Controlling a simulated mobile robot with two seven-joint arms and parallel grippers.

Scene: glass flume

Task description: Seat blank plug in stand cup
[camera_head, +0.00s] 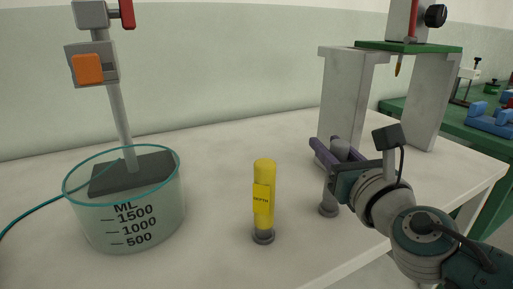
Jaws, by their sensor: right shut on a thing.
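The plug's middle is partly hidden by the fingers and gripper body. Its lower end is at a small dark round cup (328,210) on the table; I cannot tell whether it is fully down inside. A yellow cylinder labelled DEPTH (264,190) stands upright in a similar dark cup (263,237) to the left. My left gripper is not in view.
A glass beaker (126,215) with a dark block, a grey post and a teal cable stands at the left. A grey frame with a green top plate (408,47) stands behind my right gripper. The white table (215,165) is clear between beaker and yellow cylinder.

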